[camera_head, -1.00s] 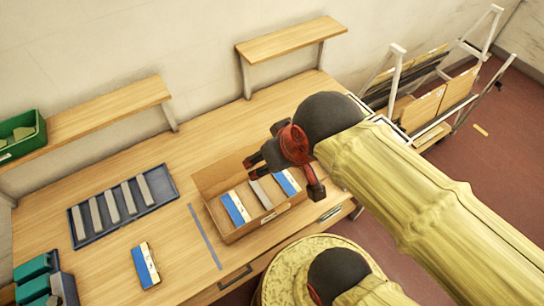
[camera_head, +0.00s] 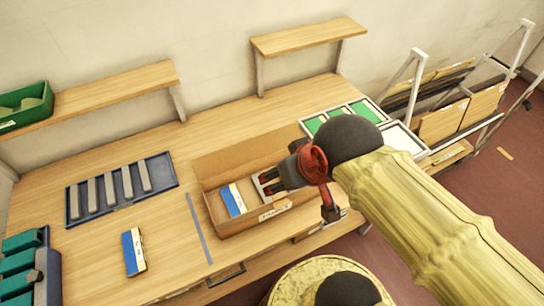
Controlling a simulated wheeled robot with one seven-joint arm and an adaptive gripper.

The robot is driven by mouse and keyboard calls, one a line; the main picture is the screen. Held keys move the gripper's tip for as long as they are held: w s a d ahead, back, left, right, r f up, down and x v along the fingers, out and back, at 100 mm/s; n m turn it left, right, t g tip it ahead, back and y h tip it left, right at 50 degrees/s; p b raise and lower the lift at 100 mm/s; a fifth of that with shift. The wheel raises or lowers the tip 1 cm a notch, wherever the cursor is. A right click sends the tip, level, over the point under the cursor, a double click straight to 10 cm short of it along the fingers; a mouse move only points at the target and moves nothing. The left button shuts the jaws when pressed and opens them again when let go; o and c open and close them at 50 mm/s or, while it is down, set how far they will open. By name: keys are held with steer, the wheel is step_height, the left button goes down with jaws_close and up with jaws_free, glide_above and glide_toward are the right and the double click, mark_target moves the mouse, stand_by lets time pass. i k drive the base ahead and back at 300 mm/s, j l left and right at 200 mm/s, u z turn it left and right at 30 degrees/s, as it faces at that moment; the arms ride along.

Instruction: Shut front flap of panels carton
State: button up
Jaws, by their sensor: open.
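The brown cardboard carton (camera_head: 236,163) stands open on the wooden bench, its tall back side raised. A blue-and-white box (camera_head: 233,200) shows inside at the left; my arm hides the carton's right part. The front side of the carton carries a white label (camera_head: 274,210); I cannot tell clearly where its front flap starts. My gripper (camera_head: 264,184) is open, its fingers pointing left over the carton's inside, close to the front side. I cannot tell whether it touches anything.
A blue tray with grey bars (camera_head: 168,172) and a blue-and-white box (camera_head: 133,252) lie to the left. Green-and-white panels (camera_head: 327,117) lie behind my arm. Teal bins (camera_head: 18,262) stand at the lower left. Shelves (camera_head: 310,37) rise behind; a rack of boards (camera_head: 440,122) stands at right.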

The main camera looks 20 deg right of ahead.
mark_target(280, 202)
steer(key=k+l, duration=0.15)
steer(key=k+j, duration=0.1)
steer(key=j, duration=0.25)
steer(key=k+j, duration=0.1)
steer(key=j, duration=0.3)
steer(key=k+j, duration=0.1)
steer(key=j, duration=0.25)
steer(key=k+j+z, duration=0.1)
steer(key=j, duration=0.25)
steer(key=k+j, duration=0.15)
steer(key=j, duration=0.2)
